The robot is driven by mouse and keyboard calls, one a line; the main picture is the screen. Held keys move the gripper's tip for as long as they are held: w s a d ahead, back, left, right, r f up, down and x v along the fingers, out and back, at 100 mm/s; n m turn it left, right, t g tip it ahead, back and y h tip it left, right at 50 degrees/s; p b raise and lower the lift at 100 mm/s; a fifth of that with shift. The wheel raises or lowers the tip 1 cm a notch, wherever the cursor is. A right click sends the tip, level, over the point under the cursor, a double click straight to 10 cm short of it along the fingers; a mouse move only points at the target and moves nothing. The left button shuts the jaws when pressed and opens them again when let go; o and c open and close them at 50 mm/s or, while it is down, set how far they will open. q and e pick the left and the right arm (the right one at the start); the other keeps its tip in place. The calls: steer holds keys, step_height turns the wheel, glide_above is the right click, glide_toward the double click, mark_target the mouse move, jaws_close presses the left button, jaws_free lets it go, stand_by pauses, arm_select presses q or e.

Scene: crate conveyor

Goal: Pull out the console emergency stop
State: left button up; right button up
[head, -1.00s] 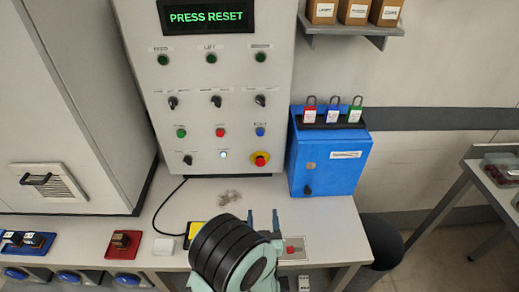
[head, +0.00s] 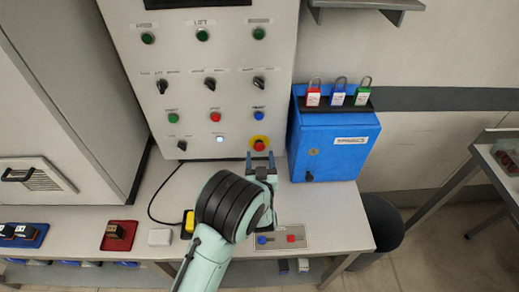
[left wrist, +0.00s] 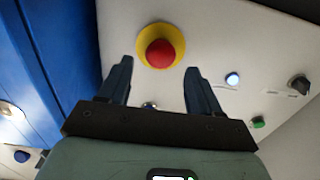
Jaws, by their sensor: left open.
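The console emergency stop (head: 259,145) is a red mushroom button on a yellow round plate, low on the right of the grey console panel (head: 205,90). It also shows in the left wrist view (left wrist: 160,53), centred ahead of the fingers. My left gripper (head: 261,158) is open and empty just below and in front of the button. In the left wrist view the two fingers (left wrist: 158,72) point at the button, one on each side of its line. I cannot tell the exact gap left to it. My right gripper is not in view.
A blue lock box (head: 330,145) with several padlocks on top stands close right of the panel. Panel knobs and a lit white button (head: 220,139) are to the left. On the desk are a white block (head: 160,237), a yellow item (head: 188,222) and a red tray (head: 119,235).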

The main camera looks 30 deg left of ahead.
mark_target(259, 148)
arm_select(q)
steer(key=shift+x, duration=1.95)
jaws_close()
steer(key=shift+s+d+f, duration=0.1)
steer(key=shift+s+d, duration=0.2)
steer(key=shift+s, duration=0.3)
jaws_free()
